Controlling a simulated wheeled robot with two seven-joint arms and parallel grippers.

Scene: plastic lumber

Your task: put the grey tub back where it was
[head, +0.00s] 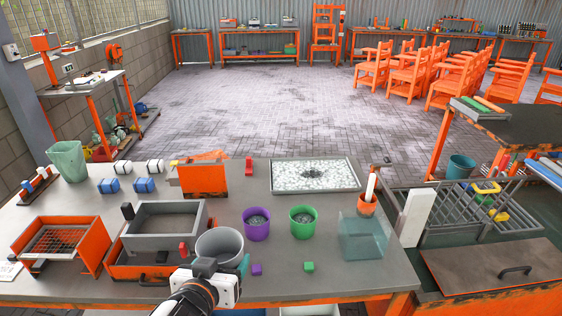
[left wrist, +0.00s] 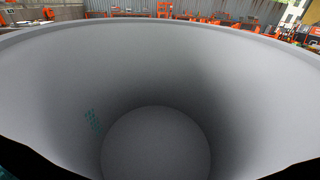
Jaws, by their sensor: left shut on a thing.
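The grey tub (head: 219,240) is a round, open-topped tub at the front middle of the table in the head view. My left gripper (head: 210,264) is shut on its near side, with the arm coming in from the bottom edge. The left wrist view looks into the tub (left wrist: 155,145), which is empty, with a small teal patch on its inner wall. The gripper's fingertips are largely hidden by the wrist and tub. I cannot tell whether the tub's base touches the table. My right gripper is not in view.
A purple tub (head: 256,229) and a green tub (head: 303,226) stand to the right, and a clear box (head: 363,239) beyond them. A grey tray (head: 164,243) is close on the left. Small purple (head: 257,269) and green (head: 308,266) blocks lie near the front edge.

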